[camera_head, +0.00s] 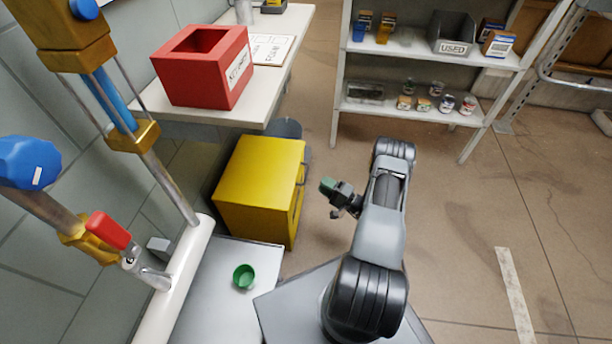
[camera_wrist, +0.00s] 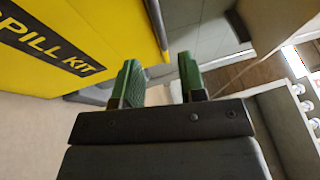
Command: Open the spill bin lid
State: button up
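The yellow spill bin (camera_head: 258,185) stands on the floor below the white bench, and its top lid (camera_head: 262,160) looks shut and flat. In the wrist view the bin (camera_wrist: 100,35) fills the upper left, with "SPILL KIT" on a dark band. My gripper (camera_head: 328,186) is to the right of the bin in the head view, apart from it. In the wrist view my gripper (camera_wrist: 160,82) shows two green fingers, open with nothing between them. The lid's edge near the fingers is only partly in the wrist view.
A red box (camera_head: 200,85) stands on the white bench (camera_head: 180,118) above the bin. A green cup (camera_head: 243,276) sits on a grey surface in front. A shelf (camera_head: 420,112) with jars stands behind. Pipes with a red-handled valve (camera_head: 108,230) are at left. Floor at right is clear.

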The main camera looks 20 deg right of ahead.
aim_at(306, 173)
jog(key=b+x, duration=0.1)
jog(key=x, duration=0.7)
jog(key=shift+w+a+b, duration=0.15)
jog(key=shift+w+b, duration=0.05)
jog(key=shift+b, duration=0.1)
jog(key=shift+c, duration=0.3)
grip_shut()
